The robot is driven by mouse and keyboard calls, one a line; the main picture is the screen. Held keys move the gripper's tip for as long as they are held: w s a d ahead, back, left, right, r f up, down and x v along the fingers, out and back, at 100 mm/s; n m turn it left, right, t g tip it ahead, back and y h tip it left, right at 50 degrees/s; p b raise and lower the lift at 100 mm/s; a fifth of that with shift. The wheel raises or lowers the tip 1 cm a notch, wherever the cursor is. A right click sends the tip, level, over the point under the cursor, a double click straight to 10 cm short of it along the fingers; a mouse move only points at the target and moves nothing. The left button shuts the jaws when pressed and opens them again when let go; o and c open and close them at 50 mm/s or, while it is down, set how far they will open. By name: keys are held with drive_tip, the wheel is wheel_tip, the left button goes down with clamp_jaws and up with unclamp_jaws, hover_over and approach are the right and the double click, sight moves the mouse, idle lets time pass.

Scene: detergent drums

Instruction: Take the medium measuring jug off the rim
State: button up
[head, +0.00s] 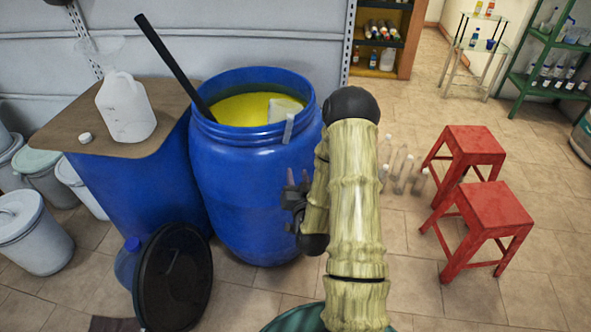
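A pale, translucent measuring jug (284,108) hangs at the right front rim of a blue drum (240,180). Its body is inside, over the yellow liquid (240,107), and its handle strip hangs outside the rim. My gripper (297,178) is in front of the drum's right side, below the jug's handle, with its fingertips pointing up. The two fingers look apart with nothing between them. My arm hides the drum's right edge. I cannot tell how far the gripper is from the drum wall.
A black paddle (172,65) leans in the drum. A white canister (125,108) stands on a brown board (70,130) at left. A black lid (174,278) leans in front. Clear bottles (402,170) and red stools (485,215) stand at right. White lidded buckets (35,235) stand far left.

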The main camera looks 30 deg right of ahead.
sight(287, 135)
drive_tip(key=p+x, duration=0.3)
drive_tip(key=x, duration=1.4)
drive_tip(key=shift+w, duration=0.15)
clamp_jaws()
